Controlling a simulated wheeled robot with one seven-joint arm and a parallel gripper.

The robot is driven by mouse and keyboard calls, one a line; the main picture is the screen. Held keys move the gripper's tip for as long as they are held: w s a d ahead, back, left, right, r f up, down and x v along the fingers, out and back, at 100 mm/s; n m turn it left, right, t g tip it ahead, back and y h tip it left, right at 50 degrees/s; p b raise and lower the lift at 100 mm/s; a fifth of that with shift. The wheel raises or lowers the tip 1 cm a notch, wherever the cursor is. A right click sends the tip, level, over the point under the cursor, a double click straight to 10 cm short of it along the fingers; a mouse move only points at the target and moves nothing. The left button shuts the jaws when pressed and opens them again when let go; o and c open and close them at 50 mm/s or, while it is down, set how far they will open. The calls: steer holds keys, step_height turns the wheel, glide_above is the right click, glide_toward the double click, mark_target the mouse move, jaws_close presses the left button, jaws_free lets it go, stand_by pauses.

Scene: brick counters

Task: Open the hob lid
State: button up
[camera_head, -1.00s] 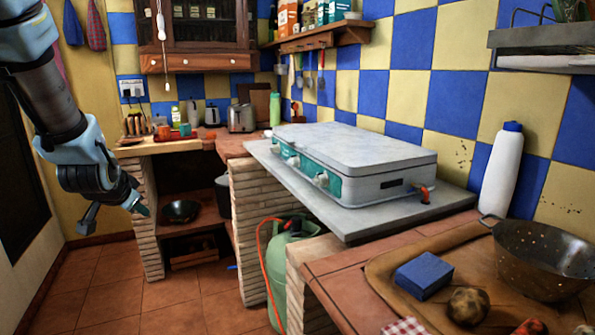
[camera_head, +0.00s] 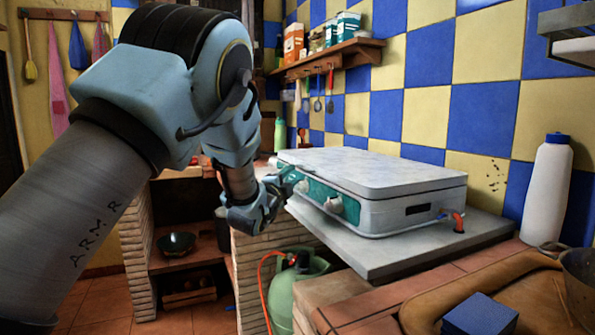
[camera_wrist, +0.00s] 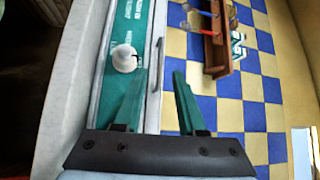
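The hob (camera_head: 400,212) is a white box with a teal front panel and pale knobs. Its flat pale lid (camera_head: 375,170) lies shut on top. My gripper (camera_head: 284,186) is at the hob's front, near its far left end, partly hidden by my own wrist. In the wrist view, my gripper (camera_wrist: 160,74) has its two green fingers apart with nothing held. The lid's pale edge (camera_wrist: 156,45) shows between the fingertips, with a hob knob (camera_wrist: 124,58) left of them. I cannot tell whether a finger touches the lid.
The hob stands on a grey slab (camera_head: 390,262). A white bottle (camera_head: 546,190) stands to its right by the tiled wall. A green gas cylinder (camera_head: 295,290) with an orange hose is below. A wooden shelf (camera_head: 340,55) hangs above the hob's far end.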

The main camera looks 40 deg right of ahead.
steer(key=x, duration=0.5)
steer(key=shift+w+d+p, duration=0.2)
steer(key=shift+d+p, duration=0.15)
steer(key=shift+p, duration=0.05)
jaws_close()
stand_by(1.1)
